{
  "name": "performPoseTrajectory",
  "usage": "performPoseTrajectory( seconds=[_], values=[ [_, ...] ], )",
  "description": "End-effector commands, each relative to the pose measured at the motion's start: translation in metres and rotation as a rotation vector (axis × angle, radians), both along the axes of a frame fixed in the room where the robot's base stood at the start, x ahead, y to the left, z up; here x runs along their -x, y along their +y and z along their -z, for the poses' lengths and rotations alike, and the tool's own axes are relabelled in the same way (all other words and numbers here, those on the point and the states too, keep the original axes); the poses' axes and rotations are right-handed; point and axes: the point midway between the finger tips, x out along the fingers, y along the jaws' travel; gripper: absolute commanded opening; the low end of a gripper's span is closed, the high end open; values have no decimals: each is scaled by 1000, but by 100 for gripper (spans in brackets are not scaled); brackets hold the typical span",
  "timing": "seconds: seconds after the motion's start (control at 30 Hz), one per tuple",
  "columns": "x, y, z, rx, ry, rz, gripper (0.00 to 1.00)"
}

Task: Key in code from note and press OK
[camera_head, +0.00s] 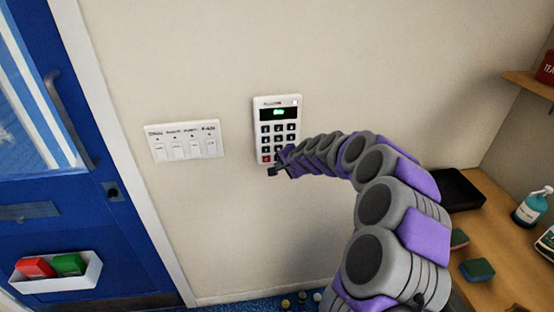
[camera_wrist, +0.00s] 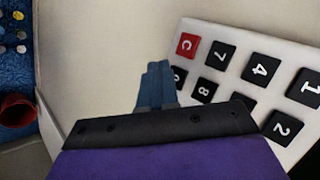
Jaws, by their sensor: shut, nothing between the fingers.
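A white keypad (camera_head: 278,103) is fixed to the wall, with dark keys, one red key at its lower left and a small display (camera_head: 278,113) showing green characters too blurred to read. In the wrist view the keypad (camera_wrist: 222,38) appears turned sideways, with a red C key (camera_wrist: 187,46) and black keys marked 7, 4, 1, 8 and 2. My gripper (camera_head: 273,171) is shut and empty at the keypad's lower edge. In the wrist view its fingertips (camera_wrist: 158,68) are beside the C key and partly cover a neighbouring key. I cannot tell whether they touch. I can make out no note.
A white switch panel (camera_head: 184,140) is on the wall left of the keypad. A blue door (camera_head: 60,235) at the left carries a white holder (camera_head: 90,279) with red and green items. At the right, a wooden desk (camera_head: 505,240) bears a black tray (camera_head: 458,188) and a bottle (camera_head: 531,208).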

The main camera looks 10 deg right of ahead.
Motion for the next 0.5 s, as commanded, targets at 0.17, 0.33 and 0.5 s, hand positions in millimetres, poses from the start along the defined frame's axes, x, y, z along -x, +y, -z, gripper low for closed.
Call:
performPoseTrajectory(
  seconds=[0.17, 0.33, 0.5],
  values=[
    [0, 1, 0, 1, -1, 0, 0],
    [-1, 3, -1, 3, -1, 0, 0],
    [-5, 8, -1, 3, 0, 0, 0]
  ],
)
